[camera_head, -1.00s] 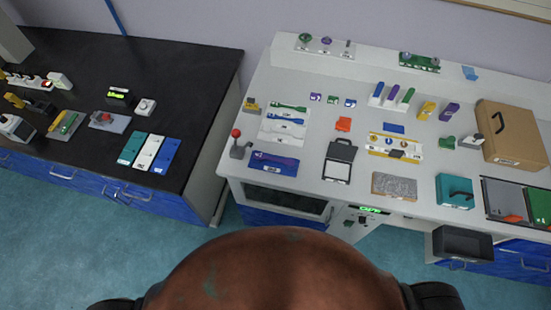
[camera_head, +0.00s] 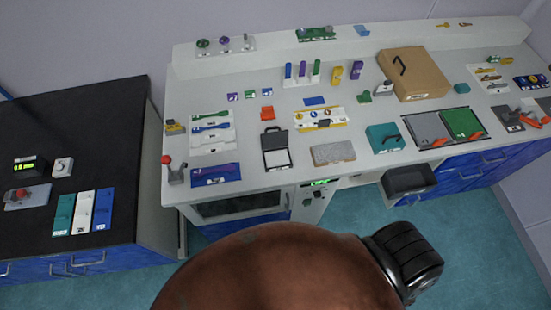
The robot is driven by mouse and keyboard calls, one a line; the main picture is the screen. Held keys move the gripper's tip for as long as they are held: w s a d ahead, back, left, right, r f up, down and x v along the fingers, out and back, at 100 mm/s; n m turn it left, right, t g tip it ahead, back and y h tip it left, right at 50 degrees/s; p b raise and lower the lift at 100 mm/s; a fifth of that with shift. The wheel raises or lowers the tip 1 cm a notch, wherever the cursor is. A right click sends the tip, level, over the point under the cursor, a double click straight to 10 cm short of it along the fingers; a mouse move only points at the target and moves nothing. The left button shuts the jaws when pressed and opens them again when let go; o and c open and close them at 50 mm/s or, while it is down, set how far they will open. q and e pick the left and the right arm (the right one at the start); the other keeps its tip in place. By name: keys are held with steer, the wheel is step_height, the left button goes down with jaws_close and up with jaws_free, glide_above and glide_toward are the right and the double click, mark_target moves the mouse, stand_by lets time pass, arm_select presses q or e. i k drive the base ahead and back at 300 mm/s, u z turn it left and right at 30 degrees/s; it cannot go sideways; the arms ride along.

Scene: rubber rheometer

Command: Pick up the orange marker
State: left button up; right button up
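I cannot single out an orange marker for certain at this size. A small orange-red object (camera_head: 267,113) stands on the white bench, behind the black case. Another orange piece (camera_head: 439,142) lies at the front of the grey and green panels (camera_head: 416,121), and one more orange piece (camera_head: 471,136) is beside it on the green side. Neither of my grippers is in the head view.
The white bench (camera_head: 349,98) carries a cardboard box (camera_head: 425,80), a teal case (camera_head: 379,140), a black case (camera_head: 276,158) and upright coloured cylinders (camera_head: 302,72). A red-knobbed lever (camera_head: 175,172) stands at its left front. A black bench (camera_head: 109,130) is at left. Teal floor (camera_head: 490,220) is clear.

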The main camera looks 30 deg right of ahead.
mark_target(267, 112)
steer(key=u, duration=0.75)
steer(key=k, duration=1.45)
steer(key=z, duration=0.35)
